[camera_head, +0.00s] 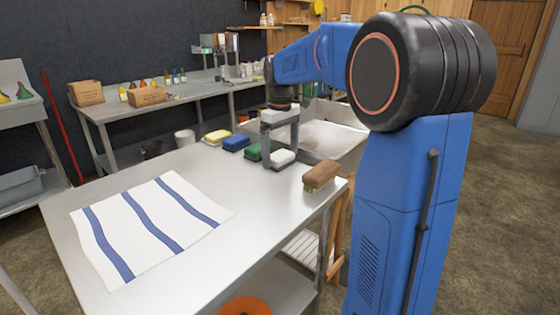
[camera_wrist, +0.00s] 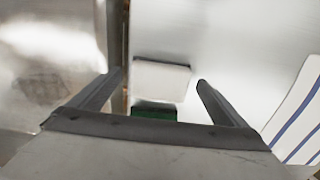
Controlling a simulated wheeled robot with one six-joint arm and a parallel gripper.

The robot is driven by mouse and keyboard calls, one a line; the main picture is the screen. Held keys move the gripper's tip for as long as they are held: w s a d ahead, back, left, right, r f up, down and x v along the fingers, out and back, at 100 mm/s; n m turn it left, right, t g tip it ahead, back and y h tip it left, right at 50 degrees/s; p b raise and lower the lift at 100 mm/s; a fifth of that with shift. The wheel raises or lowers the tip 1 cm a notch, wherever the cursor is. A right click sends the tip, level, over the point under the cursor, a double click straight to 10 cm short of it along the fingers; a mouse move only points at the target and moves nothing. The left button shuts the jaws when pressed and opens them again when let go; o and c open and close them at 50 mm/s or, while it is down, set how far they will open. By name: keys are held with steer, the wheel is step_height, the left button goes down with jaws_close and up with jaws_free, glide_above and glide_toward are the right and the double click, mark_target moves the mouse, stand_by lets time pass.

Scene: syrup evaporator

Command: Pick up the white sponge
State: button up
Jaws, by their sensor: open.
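The white sponge (camera_head: 283,158) lies on the metal table near its back right edge, last in a row of coloured sponges. In the wrist view the white sponge (camera_wrist: 161,80) lies ahead of and between the two fingers, with clear space on both sides. My gripper (camera_head: 280,150) is open and empty, with its fingers pointing down over the white sponge. In the wrist view my gripper (camera_wrist: 160,80) shows both fingers spread wider than the sponge. I cannot tell the exact height of the fingertips above the table.
A green sponge (camera_head: 252,152) sits close beside the white one; it also shows in the wrist view (camera_wrist: 154,112). Blue (camera_head: 236,142) and yellow (camera_head: 216,136) sponges lie farther left. A wooden brush (camera_head: 321,175) lies to the right. A striped towel (camera_head: 140,225) covers the table's left front.

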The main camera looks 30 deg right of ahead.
mark_target(281, 155)
steer(key=shift+f, duration=0.7)
steer(key=c, duration=1.1)
steer(key=shift+r, duration=0.1)
step_height(281, 155, up, 10)
steer(key=shift+o, duration=0.3)
steer(key=shift+w, duration=0.1)
